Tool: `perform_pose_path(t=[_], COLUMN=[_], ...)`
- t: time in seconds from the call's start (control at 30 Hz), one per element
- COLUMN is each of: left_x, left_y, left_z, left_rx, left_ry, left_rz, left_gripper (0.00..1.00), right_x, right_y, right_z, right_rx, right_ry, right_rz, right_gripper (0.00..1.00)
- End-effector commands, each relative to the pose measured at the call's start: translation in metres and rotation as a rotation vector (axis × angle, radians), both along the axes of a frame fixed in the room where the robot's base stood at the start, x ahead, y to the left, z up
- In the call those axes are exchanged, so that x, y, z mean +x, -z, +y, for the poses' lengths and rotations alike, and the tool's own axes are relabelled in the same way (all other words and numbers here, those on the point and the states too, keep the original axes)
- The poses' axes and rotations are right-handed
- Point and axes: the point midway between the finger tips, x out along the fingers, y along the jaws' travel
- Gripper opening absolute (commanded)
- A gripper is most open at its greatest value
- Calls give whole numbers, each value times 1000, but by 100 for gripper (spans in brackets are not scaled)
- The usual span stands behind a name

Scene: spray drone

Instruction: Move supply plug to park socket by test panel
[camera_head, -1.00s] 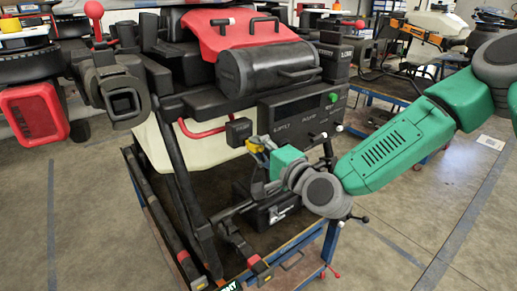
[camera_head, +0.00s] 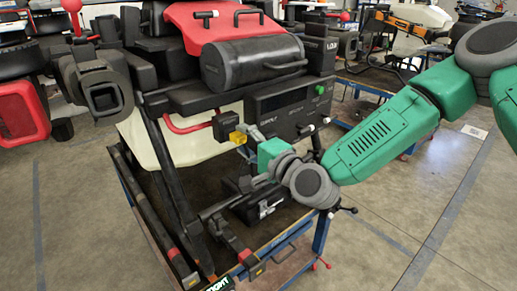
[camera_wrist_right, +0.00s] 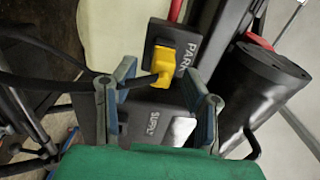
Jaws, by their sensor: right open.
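The yellow supply plug (camera_wrist_right: 163,62) sits at a black socket block (camera_wrist_right: 173,42) beside the PARK label (camera_wrist_right: 187,52) in the right wrist view. Its black cable runs off to the left, past one finger. In the head view the plug (camera_head: 238,137) shows on the drone's front by the test panel (camera_head: 290,110). My right gripper (camera_wrist_right: 160,80) is open, its fingers spread to either side of the plug. I cannot tell whether a finger touches the plug or cable. A block marked SUPPLY (camera_wrist_right: 150,122) shows lower, partly hidden by the gripper. My left gripper is not in view.
A red hose (camera_head: 185,126) runs into the socket block. A black cylinder (camera_wrist_right: 262,85) stands right of the gripper in the wrist view. The drone rests on a blue-framed cart (camera_head: 318,235). Open floor (camera_head: 395,215) lies to the right.

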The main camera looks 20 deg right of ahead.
Motion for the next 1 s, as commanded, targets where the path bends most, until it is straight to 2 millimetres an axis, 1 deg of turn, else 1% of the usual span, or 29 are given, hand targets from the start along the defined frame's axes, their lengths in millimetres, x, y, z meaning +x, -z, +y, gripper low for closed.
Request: perform_pose_path(t=[0.3, 0.4, 0.5, 0.7, 1.0], left_x=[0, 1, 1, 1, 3], left_y=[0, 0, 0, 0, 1], left_z=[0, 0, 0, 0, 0], left_rx=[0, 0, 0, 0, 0], left_ry=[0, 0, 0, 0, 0], left_rz=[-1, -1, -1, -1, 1], left_gripper=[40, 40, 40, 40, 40], right_x=[-62, -78, -90, -101, -101], right_y=[1, 1, 1, 1, 1], right_z=[-24, -30, -34, -38, -37], right_rx=[4, 4, 3, 1, 1], right_ry=[1, 2, 0, 1, 0], right_rz=[5, 5, 3, 3, 3], right_gripper=[40, 40, 40, 40, 40])
